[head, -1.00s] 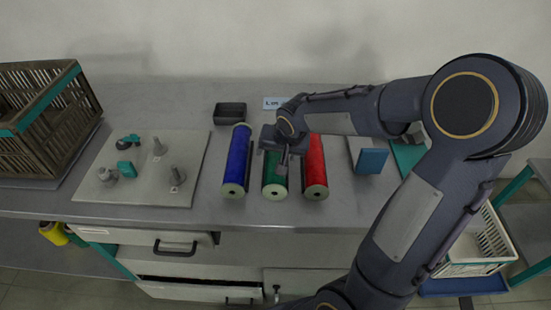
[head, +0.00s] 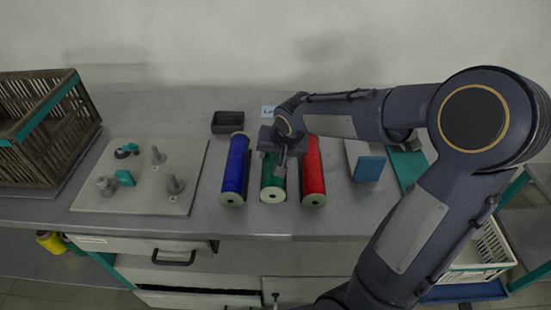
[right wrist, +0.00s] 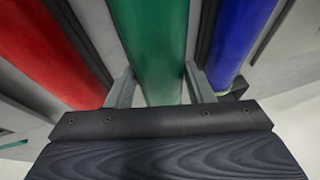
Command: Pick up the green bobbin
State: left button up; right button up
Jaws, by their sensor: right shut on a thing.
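The green bobbin (head: 272,186) lies on the bench between the blue bobbin (head: 235,172) and the red bobbin (head: 313,174). Its near end disc is pale, and its far part is hidden under my right gripper (head: 282,168). In the right wrist view the green bobbin (right wrist: 152,45) runs between the two fingers (right wrist: 160,85), which are shut on its sides. The red bobbin (right wrist: 45,50) and the blue bobbin (right wrist: 238,35) lie on either side there. I cannot tell whether the green bobbin is clear of the bench. My left gripper is not in view.
A grey plate (head: 130,192) with pegs and small teal parts is at the left, beside a brown slatted crate (head: 50,130). A small black tray (head: 228,122) stands behind the bobbins. A blue block (head: 369,168) stands at the right. A drawer below is partly open.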

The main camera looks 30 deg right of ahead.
jog(key=v, duration=0.3)
jog(key=s+v, duration=0.1)
jog(key=v, duration=0.3)
jog(key=shift+a+p, duration=0.1)
jog(key=shift+p, duration=0.3)
jog(key=s+r, duration=0.4)
jog(key=s, duration=0.6)
jog(key=shift+a+r, duration=0.25)
jog(key=shift+a, duration=0.1)
